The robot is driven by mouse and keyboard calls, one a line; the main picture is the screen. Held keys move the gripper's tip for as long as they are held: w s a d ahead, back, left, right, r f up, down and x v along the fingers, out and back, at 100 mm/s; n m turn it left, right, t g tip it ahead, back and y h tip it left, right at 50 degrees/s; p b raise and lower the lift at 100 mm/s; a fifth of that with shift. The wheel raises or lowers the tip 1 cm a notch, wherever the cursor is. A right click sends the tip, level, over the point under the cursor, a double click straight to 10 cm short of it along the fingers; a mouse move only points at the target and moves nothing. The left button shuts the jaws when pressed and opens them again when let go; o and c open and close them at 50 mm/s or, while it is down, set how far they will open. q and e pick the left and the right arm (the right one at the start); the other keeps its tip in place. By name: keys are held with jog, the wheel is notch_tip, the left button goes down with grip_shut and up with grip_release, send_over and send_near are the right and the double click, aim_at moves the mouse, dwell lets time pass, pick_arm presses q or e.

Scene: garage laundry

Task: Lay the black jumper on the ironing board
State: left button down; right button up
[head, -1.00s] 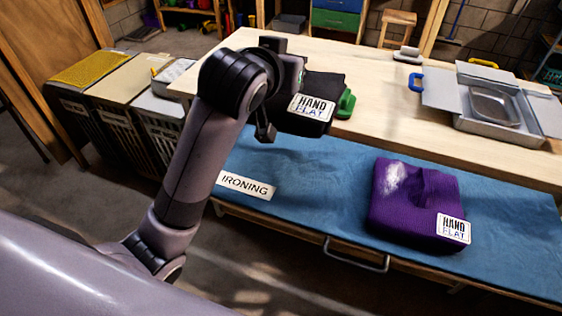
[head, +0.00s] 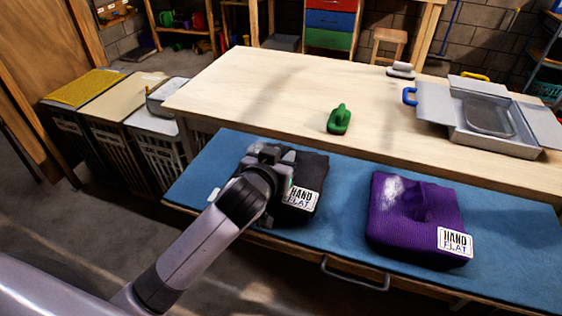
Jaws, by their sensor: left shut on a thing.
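The black jumper (head: 309,175), folded with a white "HAND FLAT" label, is at the left part of the blue ironing board (head: 345,190). It appears to rest on the board or just above it; contact is hard to tell. My left gripper (head: 280,178) is shut on the jumper at its left side, and the arm hides part of it. The board's "IRONING" label is mostly hidden behind my arm and gripper. My right gripper is not in view.
A purple jumper (head: 415,215) lies on the board to the right. Lidded baskets (head: 105,95) stand at left. Blue board shows between the jumpers.

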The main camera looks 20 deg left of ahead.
pick_arm(q)
jog(key=shift+f, duration=0.4)
jog(key=shift+f, duration=0.1)
jog(key=c, duration=1.3)
grip_release()
jog(key=shift+f, duration=0.2)
jog(key=shift+c, duration=0.2)
jog(key=o, duration=0.4)
jog(key=shift+r, duration=0.1)
jog(key=shift+r, duration=0.1)
jog(key=v, duration=1.2)
